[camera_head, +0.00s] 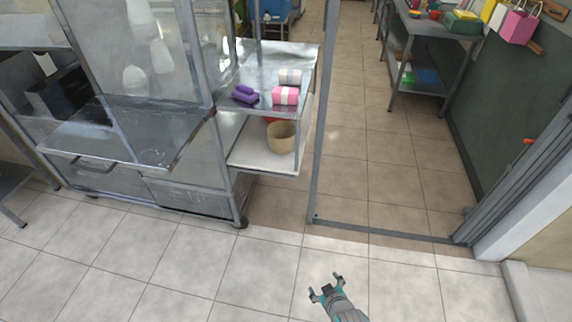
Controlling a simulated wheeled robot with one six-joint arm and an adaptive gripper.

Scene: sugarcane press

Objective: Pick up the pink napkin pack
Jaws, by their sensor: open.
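The pink napkin pack (285,95), pink with a pale band, sits on the upper metal shelf (262,72) of a stand at the upper middle of the head view. A purple item (245,94) lies to its left and a grey and white pack (290,77) lies just behind it. My gripper (324,290) is low in the view, above the tiled floor. Its fingers are apart and nothing is between them. It is well apart from the shelf and the pink napkin pack.
A lower white shelf (248,154) holds a tan basket (281,137). A metal and glass cabinet (150,120) stands left of it. A grey door frame post (322,120) rises right of the shelf. Tiled floor (200,262) in front is clear.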

